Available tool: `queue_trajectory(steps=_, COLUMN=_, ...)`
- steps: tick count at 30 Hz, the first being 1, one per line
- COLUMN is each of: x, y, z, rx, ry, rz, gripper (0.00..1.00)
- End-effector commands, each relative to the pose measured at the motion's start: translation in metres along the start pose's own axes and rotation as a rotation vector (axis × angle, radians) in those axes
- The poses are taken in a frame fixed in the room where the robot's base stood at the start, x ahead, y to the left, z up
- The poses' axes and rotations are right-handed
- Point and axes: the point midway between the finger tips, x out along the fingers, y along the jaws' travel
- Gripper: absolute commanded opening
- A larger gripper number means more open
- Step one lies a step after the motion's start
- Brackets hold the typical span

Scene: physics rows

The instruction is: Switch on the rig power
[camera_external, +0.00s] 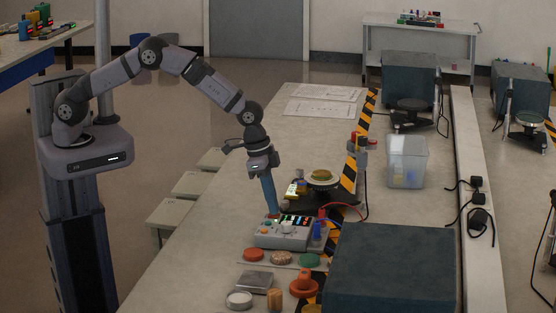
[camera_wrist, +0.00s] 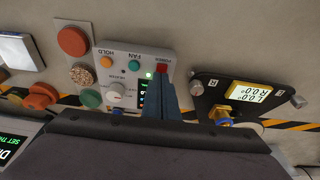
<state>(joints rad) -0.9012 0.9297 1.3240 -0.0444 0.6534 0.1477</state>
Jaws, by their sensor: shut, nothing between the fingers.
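The grey control box (camera_external: 281,236) stands on the bench, and it also shows in the wrist view (camera_wrist: 128,64). It bears an orange HOLD button (camera_wrist: 110,62), a blue-green FAN button (camera_wrist: 134,65), a white knob (camera_wrist: 116,91) and a red button (camera_wrist: 162,68) under a red label. A small green light (camera_wrist: 149,75) glows beside the red button. My gripper (camera_external: 273,212) is shut and points down at the box's far left corner. In the wrist view, its blue fingertips (camera_wrist: 161,76) are at the red button and partly cover it; contact is unclear.
A rig with a lit yellow display (camera_wrist: 250,93) stands beside the box. Red, speckled and green discs (camera_external: 281,258) lie in front of it. A large dark block (camera_external: 392,268) and a clear bin (camera_external: 407,160) are to the right. The bench's left side is clear.

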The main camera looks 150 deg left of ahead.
Motion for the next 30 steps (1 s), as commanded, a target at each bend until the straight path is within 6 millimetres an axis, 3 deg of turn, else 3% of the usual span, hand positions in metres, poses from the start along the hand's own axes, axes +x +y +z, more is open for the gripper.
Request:
queue_trajectory(steps=8, x=-0.021, y=0.0, z=-0.003, rx=0.0, ry=0.0, rz=0.0, gripper=0.0)
queue_trajectory(steps=13, x=-0.05, y=0.0, z=-0.007, rx=0.0, ry=0.002, rz=0.0, gripper=0.0)
queue_trajectory(steps=14, x=-0.047, y=0.0, z=-0.004, rx=0.0, ry=0.002, rz=0.0, gripper=0.0)
queue_trajectory(steps=30, x=-0.122, y=0.0, z=0.016, rx=0.0, ry=0.003, rz=-0.001, gripper=0.0)
